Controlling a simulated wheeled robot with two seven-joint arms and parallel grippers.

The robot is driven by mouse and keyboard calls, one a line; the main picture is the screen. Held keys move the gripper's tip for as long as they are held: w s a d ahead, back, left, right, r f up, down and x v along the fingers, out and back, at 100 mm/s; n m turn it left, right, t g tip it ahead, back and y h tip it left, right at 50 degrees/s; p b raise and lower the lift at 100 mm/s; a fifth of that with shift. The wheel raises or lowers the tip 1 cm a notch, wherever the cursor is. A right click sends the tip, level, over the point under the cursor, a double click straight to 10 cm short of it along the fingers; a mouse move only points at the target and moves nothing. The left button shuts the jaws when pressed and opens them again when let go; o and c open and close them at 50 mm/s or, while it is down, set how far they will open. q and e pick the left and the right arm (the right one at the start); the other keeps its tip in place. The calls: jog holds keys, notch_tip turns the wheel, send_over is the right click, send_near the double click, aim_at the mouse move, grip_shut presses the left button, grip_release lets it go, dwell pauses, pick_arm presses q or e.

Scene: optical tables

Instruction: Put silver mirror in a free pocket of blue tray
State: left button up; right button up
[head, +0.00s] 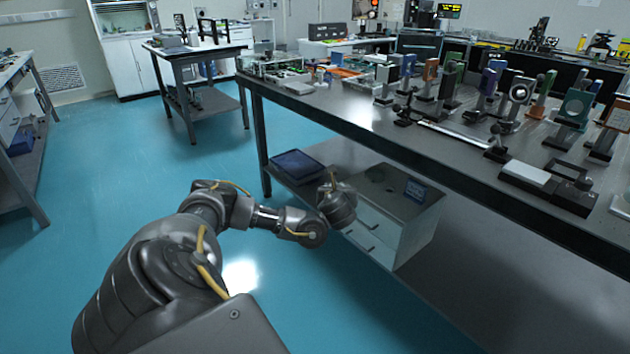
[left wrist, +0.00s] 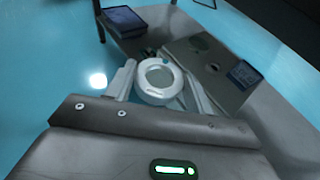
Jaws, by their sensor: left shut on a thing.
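The silver mirror (left wrist: 158,77), a grey disc in a pale round mount, shows in the left wrist view. My left gripper (left wrist: 160,96) is shut on it, with a finger on each side of the mount. In the head view my left arm reaches over the floor in front of the table, and its wrist hides the fingers and the mirror. A flat dark-blue item (head: 298,165) lies on the table's lower shelf and also shows in the left wrist view (left wrist: 124,20). My right gripper is not in view.
The long metal table (head: 330,112) carries several optical mounts on posts, mostly at the right. A drawer cabinet (head: 388,235) stands under it, with a small blue item (head: 415,190) on top. A smaller table (head: 190,50) stands at the back. The blue floor at left is clear.

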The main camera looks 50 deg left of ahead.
pick_arm(q)
jog(key=w+d+r+m+t+h, duration=0.1)
jog(key=d+m, duration=0.1)
jog(key=d, duration=0.5)
jog(key=w+d+r+m+t+h, duration=0.1)
jog(key=w+d+r+h, duration=0.1)
jog(key=d, duration=0.4)
jog(key=s+d+r+m+t+h, duration=0.1)
jog(key=d+r+m+h, duration=0.1)
jog(key=d+r, duration=0.2)
jog(key=s+d+r+m+h, duration=0.2)
jog(key=d+r+h, duration=0.1)
jog(key=d, duration=0.8)
jog(key=s+d+r+m+t+h, duration=0.1)
jog(key=d+r+m+h, duration=0.1)
jog(key=d+r, duration=0.4)
jog(key=shift+s+d+m+t, duration=0.3)
jog(key=shift+d+m, duration=0.1)
jog(key=shift+d, duration=0.3)
